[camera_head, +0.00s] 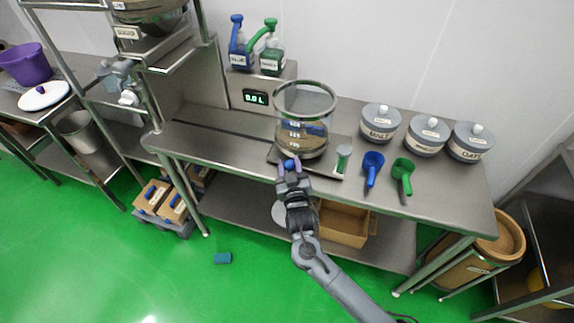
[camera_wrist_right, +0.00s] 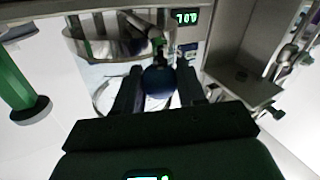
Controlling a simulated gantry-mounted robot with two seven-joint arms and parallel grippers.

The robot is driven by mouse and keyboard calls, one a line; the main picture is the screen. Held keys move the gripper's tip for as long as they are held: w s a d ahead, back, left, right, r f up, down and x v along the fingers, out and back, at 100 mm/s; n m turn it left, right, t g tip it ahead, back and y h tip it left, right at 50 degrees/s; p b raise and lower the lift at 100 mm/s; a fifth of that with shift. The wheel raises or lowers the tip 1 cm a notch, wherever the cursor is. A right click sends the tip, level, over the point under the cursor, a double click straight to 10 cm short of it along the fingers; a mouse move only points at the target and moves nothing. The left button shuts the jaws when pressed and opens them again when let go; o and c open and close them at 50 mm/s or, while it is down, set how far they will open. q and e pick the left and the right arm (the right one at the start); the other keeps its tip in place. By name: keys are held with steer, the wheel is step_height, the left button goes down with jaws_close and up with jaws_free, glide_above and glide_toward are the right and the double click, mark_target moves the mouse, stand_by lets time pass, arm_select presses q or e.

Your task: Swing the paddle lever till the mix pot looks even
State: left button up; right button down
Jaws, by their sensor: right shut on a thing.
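The mix pot (camera_head: 305,98) is a clear glass cylinder with a metal rim, standing on a flat base on the steel bench; it also shows in the wrist view (camera_wrist_right: 88,72). Its contents are too small and glassy to judge for evenness. The paddle lever ends in a round blue knob (camera_wrist_right: 158,82) at the pot's front. My right gripper (camera_head: 289,165) reaches in from the front and is shut on this knob, one finger on each side. The rest of the lever is partly hidden behind the knob and fingers. My left gripper is not in view.
A green-handled part (camera_head: 343,158) stands just right of the pot. A blue scoop (camera_head: 372,168) and a green scoop (camera_head: 403,174) lie further right, before three grey lidded jars (camera_head: 380,122). Blue and green dispensers (camera_head: 271,60) stand behind. The bench's left part is clear.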

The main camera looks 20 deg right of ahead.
steer(key=shift+a+r, duration=0.1)
steer(key=shift+r, duration=0.1)
steer(key=c, duration=0.9)
jaws_free()
steer(key=shift+w, duration=0.1)
steer(key=shift+o, duration=1)
steer(key=shift+f, duration=0.1)
steer(key=shift+s, duration=0.4)
steer(key=p+v, duration=0.1)
steer(key=v, duration=0.9)
steer(key=shift+p, duration=0.4)
